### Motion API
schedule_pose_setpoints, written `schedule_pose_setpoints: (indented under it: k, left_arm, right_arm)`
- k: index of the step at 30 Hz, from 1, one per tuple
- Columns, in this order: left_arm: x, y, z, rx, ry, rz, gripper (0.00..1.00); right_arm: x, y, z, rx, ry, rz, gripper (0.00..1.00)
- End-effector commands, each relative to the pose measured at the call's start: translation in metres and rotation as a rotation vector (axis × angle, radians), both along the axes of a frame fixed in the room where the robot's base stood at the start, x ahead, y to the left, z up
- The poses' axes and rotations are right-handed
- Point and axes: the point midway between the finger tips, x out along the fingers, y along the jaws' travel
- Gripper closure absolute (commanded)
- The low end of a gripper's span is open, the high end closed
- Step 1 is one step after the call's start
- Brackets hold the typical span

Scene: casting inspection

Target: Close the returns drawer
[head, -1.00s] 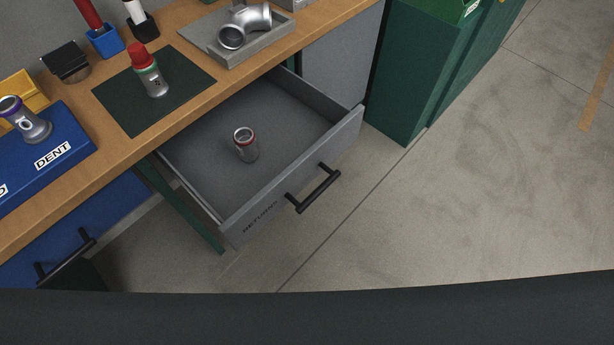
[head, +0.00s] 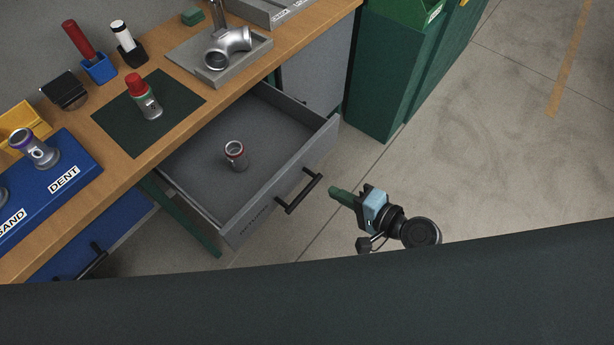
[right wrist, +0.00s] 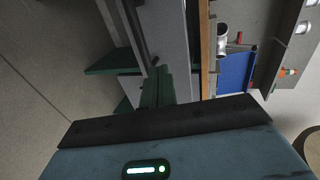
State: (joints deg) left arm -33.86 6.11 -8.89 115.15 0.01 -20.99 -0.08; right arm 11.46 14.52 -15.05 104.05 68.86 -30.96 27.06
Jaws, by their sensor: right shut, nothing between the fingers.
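The grey returns drawer (head: 272,178) stands pulled out from under the wooden bench in the head view. A metal casting with a red rim (head: 236,155) stands inside it. The drawer's black bar handle (head: 299,193) is on its front face. My right gripper (head: 334,191) is shut and empty, just in front of the drawer front, to the right of the handle and apart from it in the picture. In the right wrist view its green fingers (right wrist: 157,88) are together, pointing at a grey panel with a dark bar beside it. My left gripper is not in view.
The bench top (head: 196,130) carries a dark mat (head: 120,120) with a red-capped casting, a blue DENT tray (head: 85,160) and a grey tray with a pipe casting. A green cabinet (head: 385,75) stands right of the drawer. The floor in front is clear.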

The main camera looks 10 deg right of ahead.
Motion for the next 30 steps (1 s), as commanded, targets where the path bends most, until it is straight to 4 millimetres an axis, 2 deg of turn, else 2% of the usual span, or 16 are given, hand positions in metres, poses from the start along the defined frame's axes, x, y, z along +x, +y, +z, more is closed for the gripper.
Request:
schedule_pose_setpoints:
  k: [7,21,30]
  left_arm:
    - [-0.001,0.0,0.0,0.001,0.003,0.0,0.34]
    - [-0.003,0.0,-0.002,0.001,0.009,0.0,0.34]
    - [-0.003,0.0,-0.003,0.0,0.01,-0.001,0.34]
  right_arm:
    - [0.009,0.009,-0.005,-0.001,-0.001,-0.001,1.0]
    - [0.057,0.058,-0.027,-0.003,0.0,-0.001,1.0]
    - [0.067,0.068,-0.032,-0.004,-0.001,-0.001,1.0]
